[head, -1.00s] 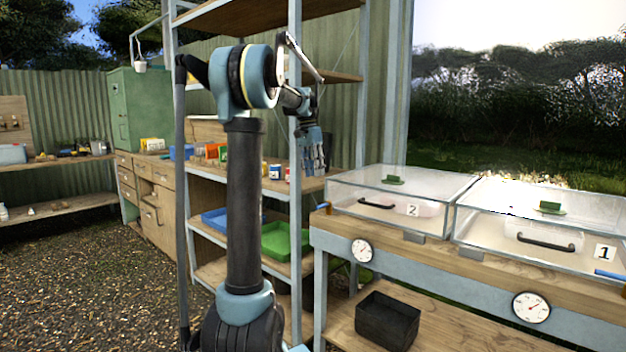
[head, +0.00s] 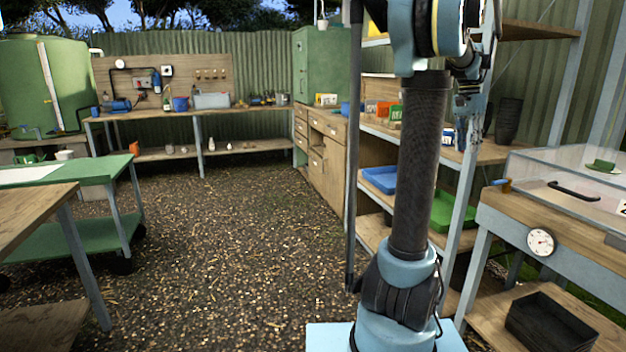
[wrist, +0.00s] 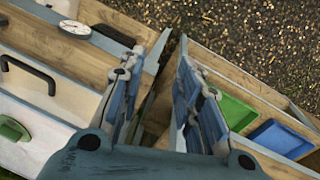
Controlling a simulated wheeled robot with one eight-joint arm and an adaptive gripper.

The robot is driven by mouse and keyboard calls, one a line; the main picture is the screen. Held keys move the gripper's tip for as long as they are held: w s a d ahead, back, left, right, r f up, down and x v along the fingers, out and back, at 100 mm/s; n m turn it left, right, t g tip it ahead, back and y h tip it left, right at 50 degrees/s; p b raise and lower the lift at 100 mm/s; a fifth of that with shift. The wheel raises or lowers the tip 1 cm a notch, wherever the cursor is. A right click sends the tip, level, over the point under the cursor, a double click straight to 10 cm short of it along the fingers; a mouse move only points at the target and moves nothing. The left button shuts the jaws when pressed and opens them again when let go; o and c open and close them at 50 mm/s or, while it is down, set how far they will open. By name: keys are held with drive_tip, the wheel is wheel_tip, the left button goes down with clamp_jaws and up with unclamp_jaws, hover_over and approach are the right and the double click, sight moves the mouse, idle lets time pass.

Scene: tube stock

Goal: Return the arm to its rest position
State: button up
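My arm stands folded up in front of the shelf rack in the head view. My gripper (head: 468,112) hangs at its end, pointing down, partly hidden behind my own upper arm links. In the wrist view the two fingers of my gripper (wrist: 171,50) stand apart with a gap between them. Nothing is held between them. Below and beyond the fingers, the wrist view shows the wooden bench and shelves from above.
The shelf rack (head: 455,215) with a blue tray (head: 381,179) and green tray (head: 440,212) stands close behind my arm. A bench with a glass-lidded box (head: 560,165) and dial (head: 540,242) is at right. A green table (head: 90,180) is at left. The gravel floor (head: 230,240) between is clear.

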drive_tip(key=s+a+f+n+t, duration=0.1)
drive_tip(key=s+a+f+n, duration=0.3)
drive_tip(key=a, duration=0.6)
drive_tip(key=s+a+f+n+t, duration=0.1)
drive_tip(key=s+a+f+n, duration=0.1)
drive_tip(key=s+a+f, duration=0.6)
drive_tip(key=s+a+f+n+t+y, duration=0.1)
drive_tip(key=s+a+f+n, duration=0.5)
drive_tip(key=s+a+f, duration=0.4)
drive_tip(key=a+f, duration=0.3)
drive_tip(key=f, duration=0.1)
drive_tip(key=shift+s+a, duration=0.35)
drive_tip(key=shift+s, duration=0.05)
drive_tip(key=shift+f, duration=0.1)
